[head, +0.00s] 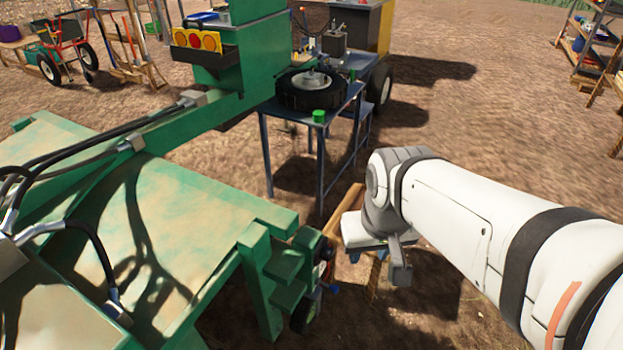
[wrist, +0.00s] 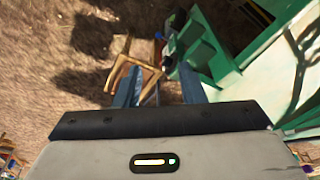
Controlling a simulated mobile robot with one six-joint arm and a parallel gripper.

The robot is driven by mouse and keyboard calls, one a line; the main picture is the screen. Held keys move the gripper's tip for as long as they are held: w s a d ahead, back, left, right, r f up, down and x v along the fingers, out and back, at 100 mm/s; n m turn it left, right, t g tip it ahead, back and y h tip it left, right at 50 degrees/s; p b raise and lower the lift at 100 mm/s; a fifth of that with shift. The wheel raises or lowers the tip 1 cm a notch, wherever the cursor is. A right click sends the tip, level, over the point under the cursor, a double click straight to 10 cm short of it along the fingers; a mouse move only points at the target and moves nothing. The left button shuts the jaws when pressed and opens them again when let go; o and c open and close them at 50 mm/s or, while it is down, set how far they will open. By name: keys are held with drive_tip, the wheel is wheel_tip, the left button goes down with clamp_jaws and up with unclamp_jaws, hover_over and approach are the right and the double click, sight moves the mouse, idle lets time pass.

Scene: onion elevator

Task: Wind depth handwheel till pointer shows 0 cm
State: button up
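I cannot clearly make out the depth handwheel or its pointer and scale. Small dark round parts (head: 304,314) with red and blue bits sit low at the right end of the green machine (head: 180,190) in the head view. A similar dark and red cluster shows beside the green frame (wrist: 218,62) in the wrist view. My gripper (wrist: 160,70) has its two blue-grey fingers apart with nothing between them. In the head view my gripper (head: 367,256) hangs pointing down, right of the machine's stepped green end, partly hidden by its own white body.
A wooden stool or frame (wrist: 130,65) stands on the soil below my gripper. A blue table (head: 310,107) with a black round device and a green cube stands behind. A wheelbarrow and tools are at the back left, shelves at the back right. Open soil lies to the right.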

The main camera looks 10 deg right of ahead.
sight(331, 256)
drive_tip(key=shift+o, duration=0.4)
